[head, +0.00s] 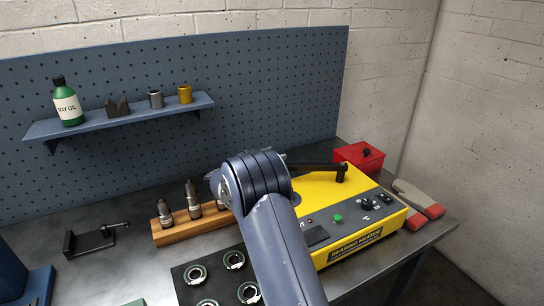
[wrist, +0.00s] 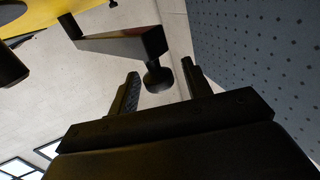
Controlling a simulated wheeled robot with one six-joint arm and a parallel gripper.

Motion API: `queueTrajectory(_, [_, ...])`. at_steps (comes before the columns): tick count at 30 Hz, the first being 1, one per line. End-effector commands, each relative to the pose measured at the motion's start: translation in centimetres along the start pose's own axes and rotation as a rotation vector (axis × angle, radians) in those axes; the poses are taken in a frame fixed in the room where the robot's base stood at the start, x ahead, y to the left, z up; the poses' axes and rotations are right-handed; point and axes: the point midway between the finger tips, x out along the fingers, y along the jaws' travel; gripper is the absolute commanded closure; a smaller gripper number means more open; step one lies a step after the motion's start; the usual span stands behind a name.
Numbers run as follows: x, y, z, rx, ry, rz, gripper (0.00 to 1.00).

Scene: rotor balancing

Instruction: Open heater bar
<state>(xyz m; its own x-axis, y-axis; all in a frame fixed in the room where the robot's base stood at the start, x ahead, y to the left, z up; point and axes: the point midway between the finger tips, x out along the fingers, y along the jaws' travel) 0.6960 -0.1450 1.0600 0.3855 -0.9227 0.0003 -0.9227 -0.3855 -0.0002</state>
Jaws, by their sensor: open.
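The yellow bearing heater (head: 335,240) stands on the bench in the head view. Its black heater bar (head: 315,167) lies across the top at the back, and its left end is hidden behind my arm. In the wrist view the heater bar (wrist: 125,43) comes in from the upper left, with a dark round knob (wrist: 158,79) at its end. My gripper (wrist: 160,74) is open, and the knob shows in the gap between the fingertips. I cannot tell whether the fingers touch it. My arm hides the gripper in the head view.
A red box (head: 360,157) stands behind the heater and grey-and-red pads (head: 418,200) lie to its right. A wooden block with tools (head: 180,232) and a dark tray of bearings (head: 190,290) sit to the left. A shelf (head: 130,117) hangs on the pegboard.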

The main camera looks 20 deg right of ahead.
Motion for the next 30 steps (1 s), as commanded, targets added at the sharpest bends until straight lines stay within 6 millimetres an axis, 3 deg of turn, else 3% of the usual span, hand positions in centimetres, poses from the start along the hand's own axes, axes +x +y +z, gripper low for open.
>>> queueTrajectory(5, [-1.4,-0.1,0.1,0.001,0.000,-0.003,0.53])
queueTrajectory(18, [-9.5,-0.1,0.1,0.001,0.000,-0.002,0.53])
queueTrajectory(23, [-10.7,0.0,0.0,0.001,0.000,-0.001,0.53])
queueTrajectory(30, [-10.8,0.0,0.0,0.000,0.000,0.000,0.53])
